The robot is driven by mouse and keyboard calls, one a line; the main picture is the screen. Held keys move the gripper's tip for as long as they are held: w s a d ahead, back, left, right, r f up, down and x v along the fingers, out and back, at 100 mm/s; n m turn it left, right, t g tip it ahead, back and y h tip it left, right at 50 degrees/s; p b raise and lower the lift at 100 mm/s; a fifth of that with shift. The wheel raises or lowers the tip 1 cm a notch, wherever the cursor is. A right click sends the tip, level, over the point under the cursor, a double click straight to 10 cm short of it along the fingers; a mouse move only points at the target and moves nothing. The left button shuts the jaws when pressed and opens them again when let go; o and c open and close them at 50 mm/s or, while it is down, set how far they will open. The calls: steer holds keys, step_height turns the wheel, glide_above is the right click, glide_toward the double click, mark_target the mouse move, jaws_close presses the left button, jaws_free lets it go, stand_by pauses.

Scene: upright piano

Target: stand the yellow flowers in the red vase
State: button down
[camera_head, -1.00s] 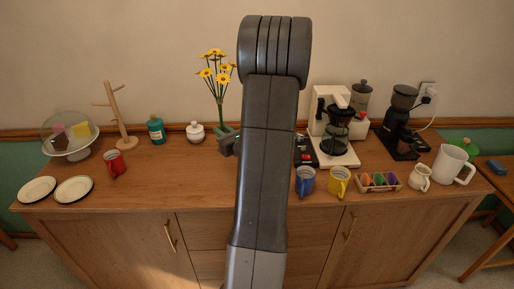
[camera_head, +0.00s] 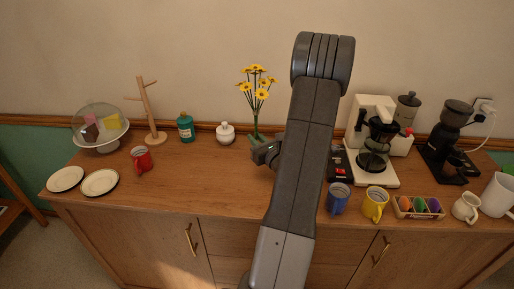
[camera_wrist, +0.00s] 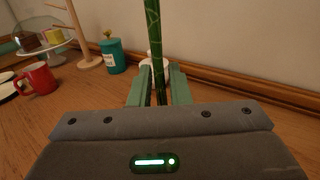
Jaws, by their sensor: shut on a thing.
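The yellow flowers (camera_head: 257,82) stand upright as a bunch on thin green stems above the wooden sideboard. My gripper (camera_head: 258,142) is shut on their stems, which also show in the wrist view (camera_wrist: 152,45) rising between my two greenish fingers (camera_wrist: 158,88). The lower ends of the stems are hidden, so I cannot tell whether they touch the sideboard top. I see no red vase in either view; the red thing at the left is a mug (camera_head: 141,159).
The sideboard top (camera_head: 200,180) is clear at its front middle. A white jar (camera_head: 225,134), teal bottle (camera_head: 186,128), wooden mug tree (camera_head: 150,112) and domed cake stand (camera_head: 100,132) stand left. Blue (camera_head: 337,199) and yellow (camera_head: 374,204) mugs and a coffee maker (camera_head: 372,150) stand right.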

steer(key=shift+f+p, duration=0.3)
steer(key=shift+f, duration=1.6)
steer(key=shift+f, duration=0.2)
steer(key=c, duration=1.4)
jaws_free()
steer(key=shift+o, duration=0.2)
steer(key=shift+r, duration=0.15)
